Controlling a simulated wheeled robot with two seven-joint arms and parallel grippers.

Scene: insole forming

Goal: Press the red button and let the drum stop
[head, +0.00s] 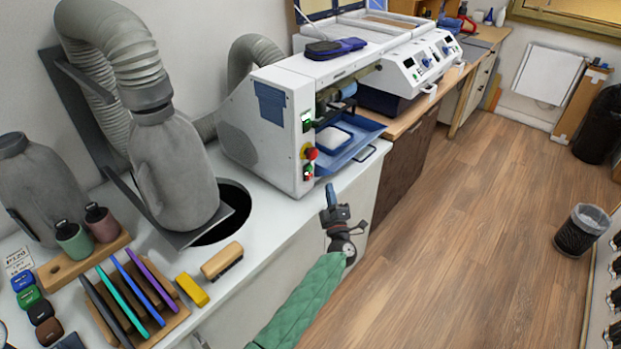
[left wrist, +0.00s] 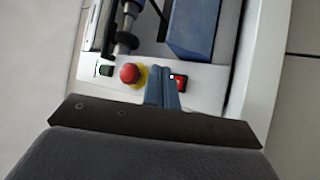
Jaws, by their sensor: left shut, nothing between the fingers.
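The white grinding machine (head: 275,117) stands on the white counter. Its front edge carries a red mushroom button (head: 310,153) on a yellow base, a red-and-green switch (head: 308,172) below it, and a green switch (head: 306,121) above. A blue drum (head: 347,90) sits in the opening over a blue tray (head: 365,131); I cannot tell if it turns. My left gripper (head: 331,187) is shut and empty, in front of the panel. In the left wrist view its fingertips (left wrist: 164,70) appear between the red mushroom button (left wrist: 130,73) and a red switch (left wrist: 179,83); contact cannot be told.
Bottles, a wooden rack (head: 158,312) of coloured sheets, a yellow block (head: 192,290) and a brush (head: 222,261) stand on the near counter. A grey duct (head: 110,45) rises behind. The floor (head: 480,220) to the right is open.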

